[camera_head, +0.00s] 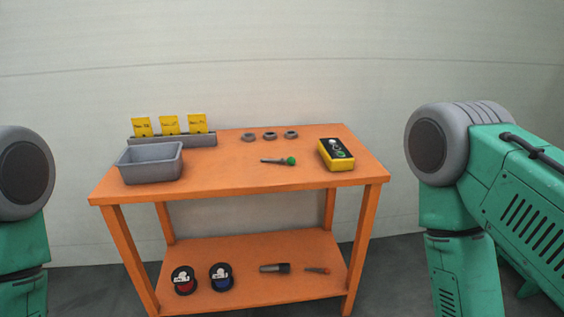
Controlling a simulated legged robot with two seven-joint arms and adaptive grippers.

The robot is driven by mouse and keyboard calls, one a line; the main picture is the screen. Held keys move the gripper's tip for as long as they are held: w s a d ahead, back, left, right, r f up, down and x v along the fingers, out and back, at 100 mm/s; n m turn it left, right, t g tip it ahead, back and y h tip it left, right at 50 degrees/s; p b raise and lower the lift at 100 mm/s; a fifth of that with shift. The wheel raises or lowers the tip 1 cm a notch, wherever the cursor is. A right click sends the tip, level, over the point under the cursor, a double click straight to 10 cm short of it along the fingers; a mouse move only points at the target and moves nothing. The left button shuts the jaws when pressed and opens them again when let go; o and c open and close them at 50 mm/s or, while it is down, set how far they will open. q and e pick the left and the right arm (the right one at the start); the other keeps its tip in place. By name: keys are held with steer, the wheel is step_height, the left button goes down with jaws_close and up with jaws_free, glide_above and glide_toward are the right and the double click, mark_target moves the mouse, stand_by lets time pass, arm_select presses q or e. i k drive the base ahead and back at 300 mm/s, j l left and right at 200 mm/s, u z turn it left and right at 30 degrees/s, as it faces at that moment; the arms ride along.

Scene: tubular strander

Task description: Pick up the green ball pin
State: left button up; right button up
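The green ball pin (281,161) lies on the top of the orange table, right of its middle. It has a round green ball at its right end and a thin dark shaft pointing left. Nothing touches it. Parts of my two green arms show at the left and right picture edges, well apart from the pin. Neither of my grippers is in view.
The orange table (235,183) also holds a grey bin (151,164), a rack with yellow cards (170,126), three dark rings (270,136) and a yellow box (336,154). Its lower shelf (250,285) carries two spools and two small tools. Space around the pin is clear.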

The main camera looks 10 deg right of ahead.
mark_target(291, 160)
steer(key=i+l+u, duration=0.6)
steer(key=l+u, duration=0.25)
